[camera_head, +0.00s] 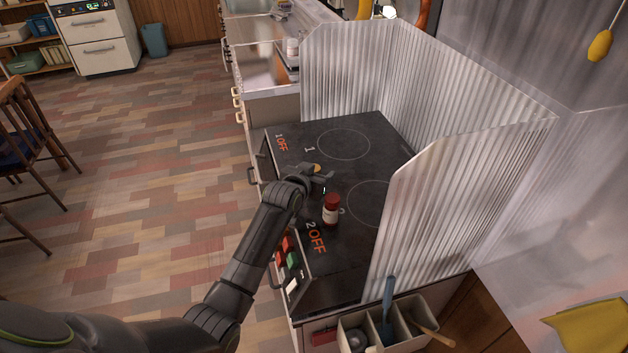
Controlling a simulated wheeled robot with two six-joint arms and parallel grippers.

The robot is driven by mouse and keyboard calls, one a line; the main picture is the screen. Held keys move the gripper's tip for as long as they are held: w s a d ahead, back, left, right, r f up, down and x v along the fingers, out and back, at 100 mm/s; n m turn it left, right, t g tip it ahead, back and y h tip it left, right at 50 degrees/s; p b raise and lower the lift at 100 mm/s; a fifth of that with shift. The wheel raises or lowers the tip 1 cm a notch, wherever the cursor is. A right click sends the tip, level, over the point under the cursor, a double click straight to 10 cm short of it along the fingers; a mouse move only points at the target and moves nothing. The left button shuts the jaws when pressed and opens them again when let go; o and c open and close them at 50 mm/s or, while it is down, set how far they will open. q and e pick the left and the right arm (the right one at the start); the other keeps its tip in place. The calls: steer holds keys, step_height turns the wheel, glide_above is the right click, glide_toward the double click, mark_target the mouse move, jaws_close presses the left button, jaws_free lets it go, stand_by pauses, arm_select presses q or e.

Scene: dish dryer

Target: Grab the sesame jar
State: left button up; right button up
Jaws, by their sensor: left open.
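A small jar (331,209) with a dark red top and a pale label stands upright on the black stove top (350,262), near the "2 OFF" marking; I take it for the sesame jar, though the label is too small to read. My left gripper (326,181) is open and empty over the stove top, just behind the jar in the picture. The two look apart. My right gripper is not in view.
A utensil holder (388,330) hangs at the near end. The stove top around the jar is mostly clear.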

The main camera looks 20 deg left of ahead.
arm_select(q)
steer(key=shift+w+f, duration=0.15)
steer(key=shift+w, duration=0.15)
steer(key=c, duration=1.1)
